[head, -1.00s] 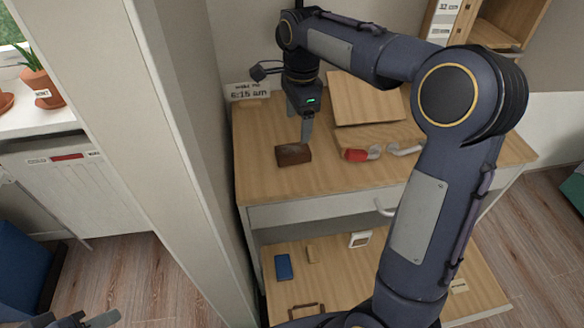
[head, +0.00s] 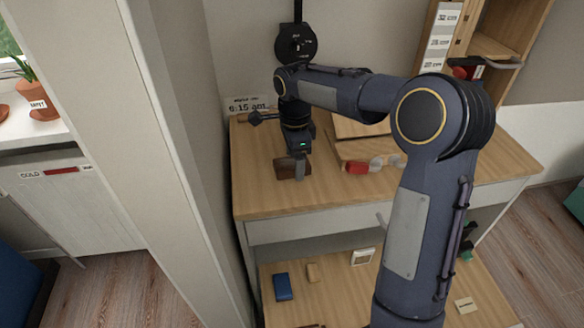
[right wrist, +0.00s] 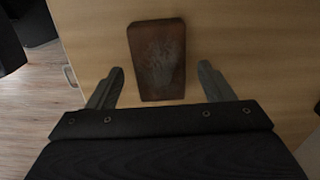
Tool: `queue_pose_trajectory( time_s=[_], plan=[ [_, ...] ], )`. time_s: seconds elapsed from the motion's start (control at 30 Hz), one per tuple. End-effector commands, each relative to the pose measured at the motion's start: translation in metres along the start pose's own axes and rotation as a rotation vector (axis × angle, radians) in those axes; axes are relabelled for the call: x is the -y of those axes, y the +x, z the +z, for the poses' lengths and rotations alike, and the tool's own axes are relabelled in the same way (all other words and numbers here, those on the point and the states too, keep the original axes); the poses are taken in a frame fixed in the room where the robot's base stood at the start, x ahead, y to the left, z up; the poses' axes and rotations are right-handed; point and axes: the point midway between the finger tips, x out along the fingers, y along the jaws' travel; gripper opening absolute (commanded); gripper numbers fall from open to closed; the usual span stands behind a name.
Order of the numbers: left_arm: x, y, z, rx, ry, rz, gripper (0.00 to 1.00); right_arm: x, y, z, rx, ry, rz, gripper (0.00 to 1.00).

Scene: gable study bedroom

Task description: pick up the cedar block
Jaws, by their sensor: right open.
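The cedar block (head: 284,169) is a dark reddish-brown block lying on the wooden desk top, towards its left side. My right gripper (head: 300,174) is low over the desk at the block and partly hides it in the head view. In the right wrist view the block (right wrist: 157,52) shows between the two spread fingers of the right gripper (right wrist: 161,68), with a gap on each side. The jaws are open and hold nothing. I cannot tell exactly how far the fingertips are above the desk. My left gripper is not in view.
A red-ended object (head: 357,167) lies on the desk right of the block, before a slanted wooden board (head: 360,128). A lower shelf (head: 340,290) holds a blue box (head: 283,287) and small items. A wall post stands left.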

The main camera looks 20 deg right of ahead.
Motion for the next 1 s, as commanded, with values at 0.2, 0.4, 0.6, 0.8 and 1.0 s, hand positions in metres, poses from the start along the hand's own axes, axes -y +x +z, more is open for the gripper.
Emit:
queue_pose_trajectory(
  time_s=[0.2, 0.4, 0.6, 0.8, 1.0],
  plan=[
    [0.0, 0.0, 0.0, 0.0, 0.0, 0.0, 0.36, 0.0, -0.001, 0.0, 0.0, 0.0, 0.0, 0.51],
    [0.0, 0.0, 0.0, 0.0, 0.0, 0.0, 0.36, 0.0, -0.001, 0.0, 0.0, -0.001, 0.0, 0.25],
    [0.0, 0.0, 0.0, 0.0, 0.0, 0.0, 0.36, 0.0, -0.001, 0.0, 0.0, -0.001, 0.0, 0.25],
    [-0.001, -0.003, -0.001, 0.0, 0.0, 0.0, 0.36, 0.0, -0.01, 0.001, 0.0, -0.001, -0.001, 0.25],
    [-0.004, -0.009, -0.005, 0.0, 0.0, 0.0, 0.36, -0.003, -0.04, -0.001, 0.001, 0.0, -0.004, 0.25]
  ],
)
